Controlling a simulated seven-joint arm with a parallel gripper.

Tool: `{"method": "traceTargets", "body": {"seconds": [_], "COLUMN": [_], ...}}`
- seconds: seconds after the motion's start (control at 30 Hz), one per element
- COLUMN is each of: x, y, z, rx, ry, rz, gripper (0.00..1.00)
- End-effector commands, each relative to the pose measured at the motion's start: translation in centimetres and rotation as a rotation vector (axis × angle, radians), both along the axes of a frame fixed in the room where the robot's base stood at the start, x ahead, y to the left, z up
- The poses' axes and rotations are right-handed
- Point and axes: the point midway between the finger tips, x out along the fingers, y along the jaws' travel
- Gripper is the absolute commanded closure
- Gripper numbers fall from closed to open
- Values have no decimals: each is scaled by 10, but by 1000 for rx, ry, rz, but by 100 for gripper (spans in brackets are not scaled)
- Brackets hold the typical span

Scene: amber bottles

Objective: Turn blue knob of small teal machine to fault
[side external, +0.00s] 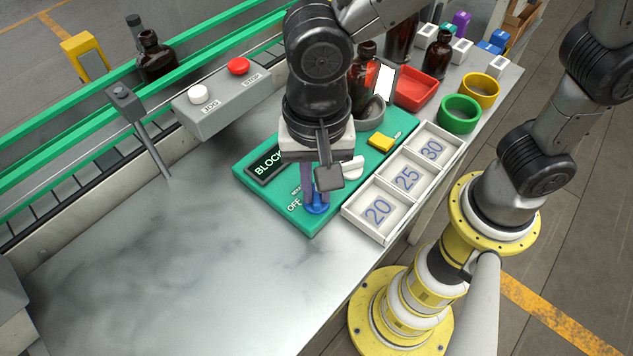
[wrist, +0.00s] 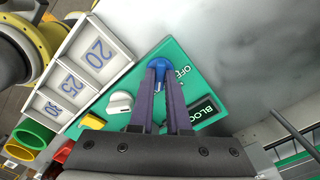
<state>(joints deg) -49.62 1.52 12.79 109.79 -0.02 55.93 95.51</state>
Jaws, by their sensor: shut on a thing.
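The teal machine (side external: 245,168) lies flat on the grey table, with a dark display reading "BLOC..." whose end is hidden by my arm. Its blue knob (side external: 317,208) is at the near corner beside the label "OFF"; it also shows in the wrist view (wrist: 160,67). My gripper (side external: 318,198) points down over the knob, its purple fingers shut on it (wrist: 160,72). Other position labels, and the knob's exact pointing, are mostly hidden by the fingers. A white knob (wrist: 120,102) and a yellow switch (wrist: 93,122) are on the same panel.
A white tray with compartments marked 20, 25 and 30 (side external: 404,178) stands close to the machine's right. Green (side external: 459,114) and yellow rings and a red bin (side external: 416,89) are behind. A grey button box (side external: 222,100) is at left. The front-left table is clear.

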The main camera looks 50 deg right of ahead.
Motion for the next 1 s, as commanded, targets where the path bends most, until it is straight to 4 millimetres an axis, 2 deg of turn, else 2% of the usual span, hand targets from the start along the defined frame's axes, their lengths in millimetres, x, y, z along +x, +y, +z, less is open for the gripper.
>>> {"method": "traceTargets", "body": {"seconds": [0.07, 0.1, 0.27, 0.53, 0.67, 0.77, 1.0], "x": [0, 0, 0, 0, 0, 1, 1], "y": [0, 0, 0, 0, 0, 1, 1], "z": [1, 2, 1, 1, 7, 21, 72], "rx": [2, 2, 1, 1, 3, 6, 6], "ry": [-2, -2, -1, -1, -1, -4, -5], "rz": [-2, -2, -1, 0, 0, 0, 0], "gripper": [100, 83, 55, 55, 55, 55, 55]}}
